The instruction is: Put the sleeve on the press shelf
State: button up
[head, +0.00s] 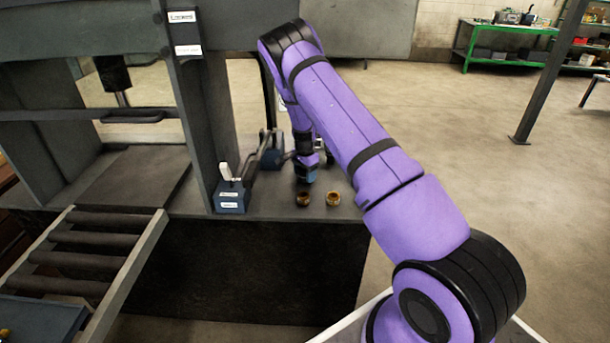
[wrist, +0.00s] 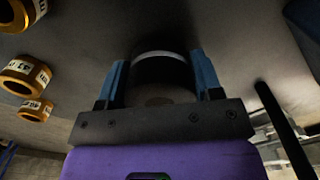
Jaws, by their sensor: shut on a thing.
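My gripper (head: 306,178) is low over the right part of the grey press shelf (head: 270,207) in the head view. In the wrist view its two blue fingers (wrist: 162,72) are shut on a dark round sleeve (wrist: 163,80) with a pale rim. In the head view I cannot make out the held sleeve between the fingers. The shelf surface fills the background of the wrist view. I cannot tell whether the held sleeve touches it.
Brass rings with white labels stand on the shelf close by: a darker one (head: 303,199) and a lighter one (head: 333,198). The wrist view shows three at left, one of them here (wrist: 25,75). A blue labelled block (head: 230,197) stands left, beside the press post (head: 195,110).

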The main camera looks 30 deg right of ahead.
jog(key=shift+f, duration=0.25)
jog(key=shift+f, duration=0.15)
jog(key=o, duration=1.1)
jog(key=shift+o, duration=0.2)
notch_tip(320, 180, up, 8)
jog(key=shift+f, duration=0.1)
